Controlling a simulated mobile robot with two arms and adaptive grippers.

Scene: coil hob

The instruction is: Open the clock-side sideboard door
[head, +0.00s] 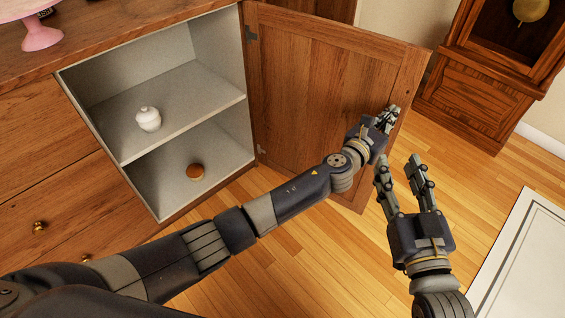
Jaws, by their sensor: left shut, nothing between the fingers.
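The wooden sideboard door (310,75) on the clock side stands swung wide open, hinged at the cabinet's right edge, with its inner face toward me. My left gripper (390,113) is shut and empty at the inner face of the door, close to its free edge; I cannot tell if it touches. My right gripper (399,160) is open and empty, lower and to the right, in front of the door's free edge. The door's outer face and its knob are hidden.
Drawers (50,170) with brass knobs are at left. A pink stand (40,32) is on top. A tall clock (480,85) stands at right; wooden floor is clear between.

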